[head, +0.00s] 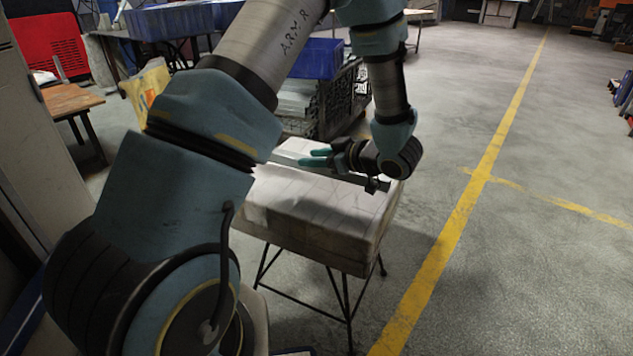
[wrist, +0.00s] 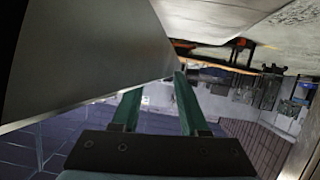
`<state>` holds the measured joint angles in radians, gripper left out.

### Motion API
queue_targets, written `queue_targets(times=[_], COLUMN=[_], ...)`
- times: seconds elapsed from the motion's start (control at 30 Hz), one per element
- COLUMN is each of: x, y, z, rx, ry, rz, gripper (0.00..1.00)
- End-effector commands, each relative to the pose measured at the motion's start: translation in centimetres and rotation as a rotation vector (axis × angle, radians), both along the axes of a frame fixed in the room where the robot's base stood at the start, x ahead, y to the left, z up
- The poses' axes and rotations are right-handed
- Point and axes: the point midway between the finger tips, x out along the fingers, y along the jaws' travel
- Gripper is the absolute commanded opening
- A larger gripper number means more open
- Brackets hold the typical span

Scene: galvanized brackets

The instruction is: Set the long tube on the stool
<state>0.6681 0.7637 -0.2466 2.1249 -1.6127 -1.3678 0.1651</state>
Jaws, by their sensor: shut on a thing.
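The long tube (head: 342,177) is a grey metal bar along the far side of the stool top in the head view. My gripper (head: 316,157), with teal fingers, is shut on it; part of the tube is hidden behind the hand. The stool (head: 320,232) has a pale, worn cushioned top on thin dark metal legs. I cannot tell whether the tube touches the top or is just above it. In the wrist view, a big grey face of the tube (wrist: 85,50) fills the upper left, beside the fingers (wrist: 158,105).
Behind the stool stands a dark crate (head: 340,100) with a blue bin (head: 318,58) near it. A small wooden table (head: 68,100) is at the left, near a yellow bag (head: 150,85). The floor to the right, with a yellow line (head: 480,185), is clear.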

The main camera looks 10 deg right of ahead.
Motion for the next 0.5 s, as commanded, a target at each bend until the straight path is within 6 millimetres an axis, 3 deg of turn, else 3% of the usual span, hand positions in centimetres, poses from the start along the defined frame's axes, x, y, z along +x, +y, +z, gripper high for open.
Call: queue_targets(times=[0.5], x=[0.1], y=[0.1], z=[-5.5], rx=[0.001], ry=[-0.003], rz=[0.001], gripper=[0.00])
